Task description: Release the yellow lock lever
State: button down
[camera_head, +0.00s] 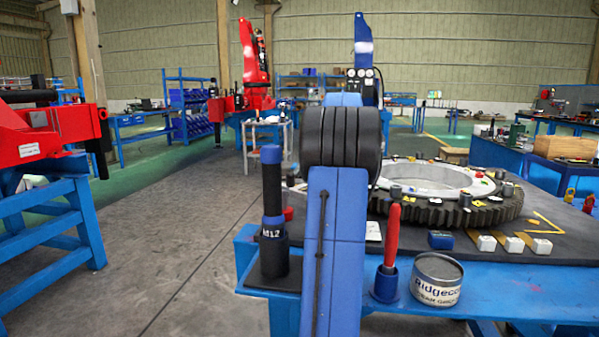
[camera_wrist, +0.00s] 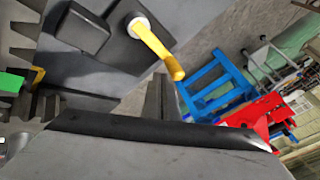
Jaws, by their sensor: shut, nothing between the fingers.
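In the wrist view, the yellow lock lever (camera_wrist: 157,49) extends from a pale round hub (camera_wrist: 139,27) on a dark grey surface. Its bent free end points down and right in the picture. My gripper (camera_wrist: 159,84) is shut and empty, with a narrow dark finger showing just below and left of the lever's free end. I cannot tell whether they touch. My dark gripper body fills the bottom of that view. In the head view my arm hides the gripper, and I cannot make out the lever there.
A large toothed ring (camera_head: 452,214) lies on the dark top of the blue bench (camera_head: 520,285). A black M12 tool (camera_head: 273,215), a red-handled tool (camera_head: 393,235) and a grey tin (camera_head: 436,279) stand along the front. A dark block (camera_wrist: 76,31) sits left of the lever.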

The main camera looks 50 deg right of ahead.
jog(key=v, duration=1.7)
jog(key=shift+r, duration=0.2)
jog(key=shift+d, duration=0.1)
